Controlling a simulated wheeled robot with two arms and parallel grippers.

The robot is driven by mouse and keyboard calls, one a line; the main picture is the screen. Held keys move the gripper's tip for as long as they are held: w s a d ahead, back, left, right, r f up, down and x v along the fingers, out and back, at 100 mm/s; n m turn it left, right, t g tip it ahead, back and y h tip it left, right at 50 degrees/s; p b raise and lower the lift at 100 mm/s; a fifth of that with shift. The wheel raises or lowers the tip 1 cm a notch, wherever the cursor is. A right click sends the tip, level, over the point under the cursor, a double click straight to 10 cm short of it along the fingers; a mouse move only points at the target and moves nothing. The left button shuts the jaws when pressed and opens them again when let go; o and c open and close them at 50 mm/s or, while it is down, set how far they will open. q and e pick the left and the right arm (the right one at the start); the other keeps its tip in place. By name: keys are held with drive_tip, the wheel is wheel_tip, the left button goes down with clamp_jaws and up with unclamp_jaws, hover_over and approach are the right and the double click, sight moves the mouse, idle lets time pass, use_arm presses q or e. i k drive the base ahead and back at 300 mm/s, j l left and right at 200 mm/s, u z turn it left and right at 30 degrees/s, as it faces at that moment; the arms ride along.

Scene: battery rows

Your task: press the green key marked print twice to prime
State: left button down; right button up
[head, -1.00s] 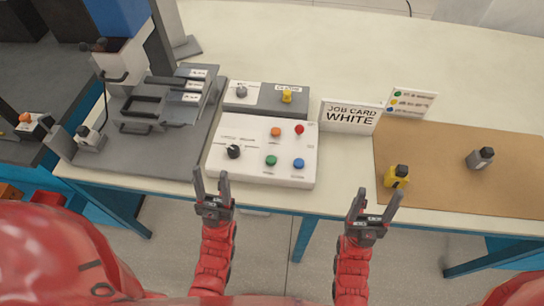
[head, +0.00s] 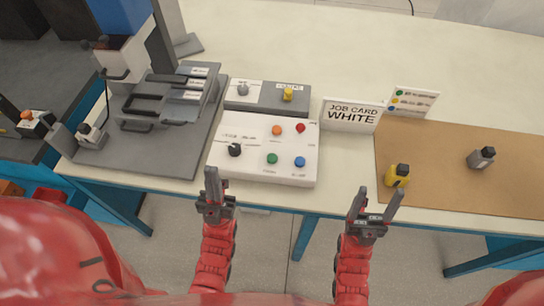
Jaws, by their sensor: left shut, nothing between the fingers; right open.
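The green key (head: 272,158) is a round button at the front middle of the white control panel (head: 225,169). Its label is too small to read. An orange key (head: 277,131), a red key (head: 300,128), a blue key (head: 300,162) and a black knob (head: 234,150) are on the same panel. My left gripper (head: 213,186) is shut and empty, in front of the panel's front left corner, apart from it. My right gripper (head: 377,207) is open and empty, in front of the table edge, to the right of the panel.
A grey machine (head: 165,110) stands left.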

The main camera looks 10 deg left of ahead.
sight(271, 158)
drive_tip(key=l+u, duration=0.15)
drive_tip(key=u, duration=0.2)
drive_tip(key=i+l+u, duration=0.1)
drive_tip(key=u, duration=0.3)
drive_tip(key=l+u, duration=0.35)
